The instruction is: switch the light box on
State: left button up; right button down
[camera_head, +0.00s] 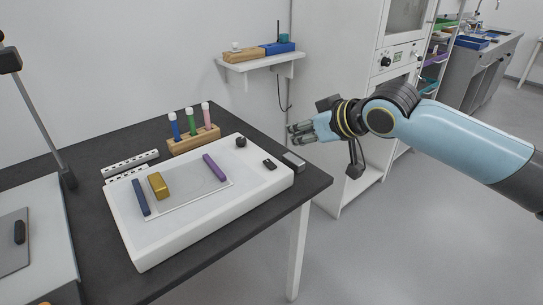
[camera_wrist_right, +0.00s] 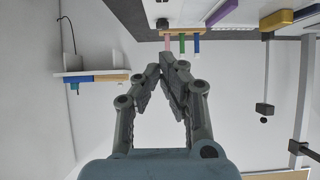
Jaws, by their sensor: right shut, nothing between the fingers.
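The white light box (camera_head: 140,250) lies on the dark table, with a pale sheet on its top. A round black knob (camera_head: 240,142) and a small black switch (camera_head: 269,163) sit at its far right end. I cannot tell the switch's position, and the panel shows no clear glow. My right gripper (camera_head: 290,133) is shut and empty, raised in the air right of the box and apart from it. In the right wrist view its fingers (camera_wrist_right: 168,62) meet at the tips, and part of the light box (camera_wrist_right: 190,12) shows beyond them. My left gripper is not in view.
A blue bar (camera_head: 140,198), a gold block (camera_head: 158,186) and a purple bar (camera_head: 215,167) lie on the box. Behind it stands a wooden rack (camera_head: 194,140) with coloured tubes. A grey block (camera_head: 293,162) sits by the table's right edge. A wall shelf (camera_head: 262,64) hangs behind.

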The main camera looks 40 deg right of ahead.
jog(key=b, duration=0.2)
send_over(271, 163)
jog(key=s, duration=0.1)
notch_tip(271, 163, down, 5)
jog(key=shift+s+d+f, duration=0.1)
jog(key=shift+f, duration=0.1)
jog(key=f, duration=0.1)
jog(key=w+f, duration=0.1)
jog(key=f, duration=0.1)
jog(key=shift+f+b, duration=0.15)
jog(key=shift+b, duration=0.2)
jog(key=shift+w+f, duration=0.15)
jog(key=shift+f, duration=0.3)
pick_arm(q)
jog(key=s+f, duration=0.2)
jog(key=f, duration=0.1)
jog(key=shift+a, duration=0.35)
